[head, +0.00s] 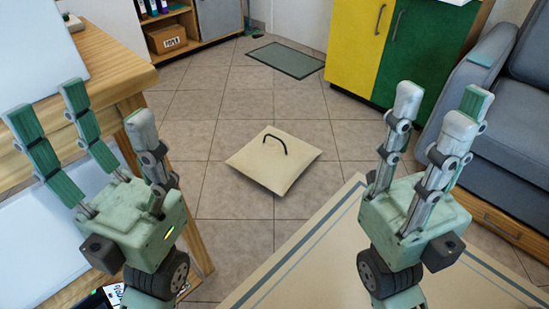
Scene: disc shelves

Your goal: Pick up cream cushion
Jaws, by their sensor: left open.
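The cream cushion (268,168) lies flat on the tiled floor in the middle of the head view. It is square, with a dark curved handle on its top. My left gripper (88,125) is raised at the left, its fingers spread open and empty, apart from the cushion. My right gripper (436,122) is raised at the right, its fingers also spread and empty, apart from the cushion.
A wooden table (110,62) stands at the left. A beige rug (330,255) covers the front floor. A yellow and green cabinet (357,40) and a grey sofa (515,125) stand at the right. A green mat (283,60) lies behind the cushion. Tiles around the cushion are clear.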

